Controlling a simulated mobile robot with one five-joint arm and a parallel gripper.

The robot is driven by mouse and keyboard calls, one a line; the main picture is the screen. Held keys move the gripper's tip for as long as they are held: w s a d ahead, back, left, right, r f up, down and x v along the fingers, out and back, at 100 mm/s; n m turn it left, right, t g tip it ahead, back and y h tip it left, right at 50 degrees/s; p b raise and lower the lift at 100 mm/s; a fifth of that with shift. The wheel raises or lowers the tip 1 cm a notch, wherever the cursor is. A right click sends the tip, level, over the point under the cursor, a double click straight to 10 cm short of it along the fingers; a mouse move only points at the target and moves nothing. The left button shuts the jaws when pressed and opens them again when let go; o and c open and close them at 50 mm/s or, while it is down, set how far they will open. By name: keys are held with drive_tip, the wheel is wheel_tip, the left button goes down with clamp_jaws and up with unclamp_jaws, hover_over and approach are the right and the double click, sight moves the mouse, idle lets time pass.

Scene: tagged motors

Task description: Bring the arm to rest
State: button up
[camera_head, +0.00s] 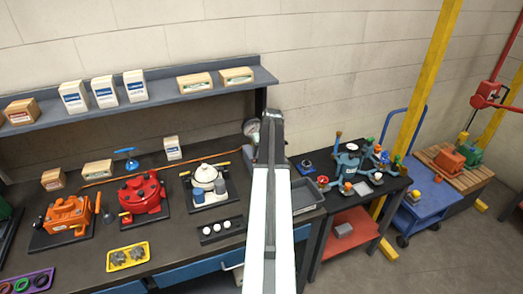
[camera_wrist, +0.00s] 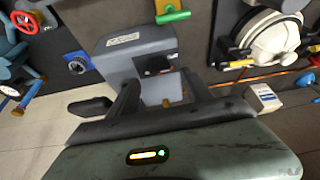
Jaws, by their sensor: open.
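My arm (camera_head: 270,205) rises through the middle of the head view, with white sides and a dark grey upper part. Its far end stands in front of the wall, above the back of the bench; the jaws cannot be made out there. In the wrist view my gripper (camera_wrist: 160,84) is open, its two dark fingers spread apart. A grey box-like thing with a pale label (camera_wrist: 122,40) shows beyond and between the fingers. Nothing is clearly held; whether the fingers touch the box cannot be told.
The dark bench (camera_head: 165,238) holds an orange motor (camera_head: 68,215), a red motor (camera_head: 142,194) and a white round unit (camera_head: 207,178). A shelf (camera_head: 150,101) with boxes runs above. Right of my arm are a grey tray (camera_head: 306,196), a blue multi-armed unit (camera_head: 348,162) and a blue cart (camera_head: 432,205).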

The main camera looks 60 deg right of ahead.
drive_tip(key=p+v, duration=0.1)
drive_tip(key=v, duration=0.2)
idle(0.4)
